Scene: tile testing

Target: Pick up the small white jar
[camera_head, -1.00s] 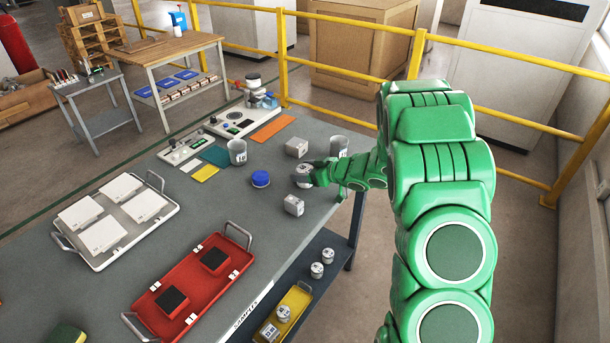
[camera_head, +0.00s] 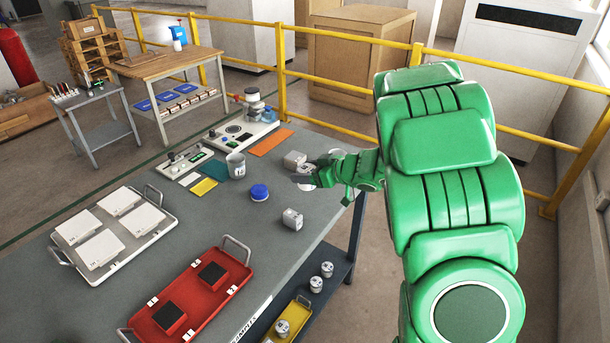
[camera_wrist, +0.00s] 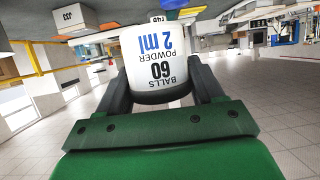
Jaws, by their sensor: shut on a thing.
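The small white jar (camera_wrist: 158,62) is between the two dark fingers of my gripper (camera_wrist: 165,90) in the wrist view. In the head view the jar (camera_head: 307,184) is partly hidden by my gripper (camera_head: 303,178), near the grey table's far right edge. It seems slightly above the tabletop, but the gap is hard to see.
Grey blocks stand behind (camera_head: 294,160) and in front (camera_head: 292,219) of the jar on the table (camera_head: 225,215). A red tray (camera_head: 232,291) lies nearer. Yellow railing (camera_head: 345,130) runs behind.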

